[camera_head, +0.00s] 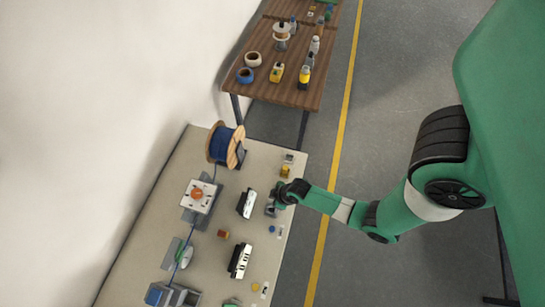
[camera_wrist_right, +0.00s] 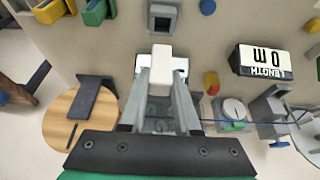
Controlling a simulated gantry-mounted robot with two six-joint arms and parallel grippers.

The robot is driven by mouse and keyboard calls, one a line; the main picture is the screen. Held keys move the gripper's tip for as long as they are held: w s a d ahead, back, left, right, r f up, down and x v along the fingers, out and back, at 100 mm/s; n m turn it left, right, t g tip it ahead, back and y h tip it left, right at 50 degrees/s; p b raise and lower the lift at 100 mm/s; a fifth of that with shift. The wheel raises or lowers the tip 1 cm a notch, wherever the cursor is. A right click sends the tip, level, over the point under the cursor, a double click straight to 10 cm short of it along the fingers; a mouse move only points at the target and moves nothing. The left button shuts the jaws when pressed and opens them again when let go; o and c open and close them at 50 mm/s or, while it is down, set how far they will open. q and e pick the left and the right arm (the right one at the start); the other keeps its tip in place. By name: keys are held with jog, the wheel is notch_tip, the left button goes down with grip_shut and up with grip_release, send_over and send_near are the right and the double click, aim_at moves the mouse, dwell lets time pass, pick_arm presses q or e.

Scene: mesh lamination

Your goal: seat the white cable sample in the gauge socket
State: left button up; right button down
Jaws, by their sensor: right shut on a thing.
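The white cable sample (camera_wrist_right: 161,66) appears as a white block between the fingertips of my right gripper (camera_wrist_right: 162,78) in the right wrist view. The gripper is shut on it. A grey, square-mouthed block (camera_wrist_right: 163,18), which looks like the gauge socket, stands on the bench just beyond the sample. The sample shows apart from its dark opening in the picture; the height between them is hard to judge. In the head view, my right gripper (camera_head: 280,197) is over the right side of the bench and hides much of what is below it. My left gripper is not in view.
A wooden spool (camera_head: 225,145) stands at the back of the bench (camera_head: 212,262). A white length display (camera_wrist_right: 264,61) is to the right in the wrist view, with an orange knob (camera_wrist_right: 211,83) and a blue knob (camera_wrist_right: 207,7) nearby. Yellow (camera_wrist_right: 48,11) and green bins are upper left.

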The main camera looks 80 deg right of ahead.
jog(key=shift+f+b, duration=2.4)
jog(key=shift+f, duration=0.5)
jog(key=shift+f+b, duration=1.45)
jog(key=shift+f, duration=0.45)
jog(key=c, duration=0.5)
grip_release()
jog(key=shift+c, duration=0.2)
jog(key=shift+r, duration=0.1)
